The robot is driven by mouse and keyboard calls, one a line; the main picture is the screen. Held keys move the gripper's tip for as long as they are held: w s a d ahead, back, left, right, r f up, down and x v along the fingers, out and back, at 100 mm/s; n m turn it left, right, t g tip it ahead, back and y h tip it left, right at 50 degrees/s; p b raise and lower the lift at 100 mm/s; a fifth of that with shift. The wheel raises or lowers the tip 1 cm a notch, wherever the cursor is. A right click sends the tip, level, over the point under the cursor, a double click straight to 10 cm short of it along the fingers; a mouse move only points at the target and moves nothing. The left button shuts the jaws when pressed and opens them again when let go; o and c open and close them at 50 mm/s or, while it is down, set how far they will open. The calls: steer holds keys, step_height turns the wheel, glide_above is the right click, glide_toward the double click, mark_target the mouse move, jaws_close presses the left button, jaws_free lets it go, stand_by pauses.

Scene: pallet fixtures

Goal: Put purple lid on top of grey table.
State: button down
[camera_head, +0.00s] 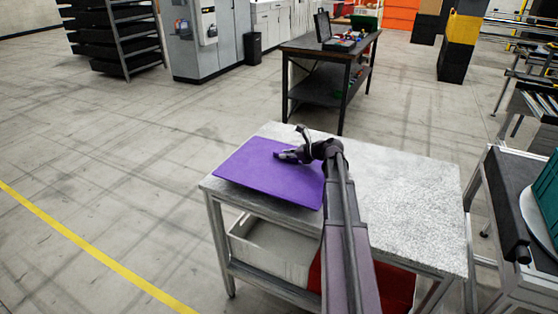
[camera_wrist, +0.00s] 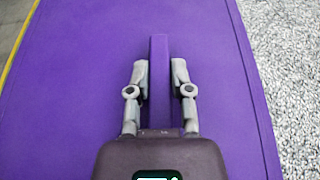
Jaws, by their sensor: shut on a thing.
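The purple lid (camera_head: 262,172) is a flat sheet at the left end of the grey table (camera_head: 415,190), lying over its top. I cannot tell from the head view whether it rests fully on the surface. In the wrist view the lid (camera_wrist: 70,110) fills most of the picture, with the speckled grey top (camera_wrist: 285,60) to its right. My gripper (camera_head: 285,156) is over the lid. In the wrist view my gripper (camera_wrist: 159,80) has its fingers on both sides of the lid's raised purple handle, shut on it. My arm hides part of the table.
Under the table are a light grey bin (camera_head: 270,245) and a red bin (camera_head: 395,285). A conveyor with a green crate (camera_head: 548,195) stands close on the right. A dark workbench (camera_head: 330,55) stands behind. The floor to the left, with a yellow line (camera_head: 85,245), is clear.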

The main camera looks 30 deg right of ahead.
mark_target(270, 151)
steer(key=shift+w+a+f, duration=0.1)
steer(key=shift+w+a, duration=0.1)
steer(key=shift+w, duration=1.05)
steer(key=shift+w, duration=0.1)
steer(key=shift+w, duration=0.35)
steer(key=shift+w+a+f+b, duration=0.1)
steer(key=shift+w+f+b, duration=0.1)
steer(key=shift+w+b, duration=0.1)
steer(key=shift+s+f+b, duration=0.15)
steer(key=shift+f+b, duration=1.45)
steer(key=shift+f, duration=0.05)
steer(key=c, duration=0.5)
jaws_free()
steer(key=shift+c, duration=0.2)
steer(key=shift+r, duration=0.1)
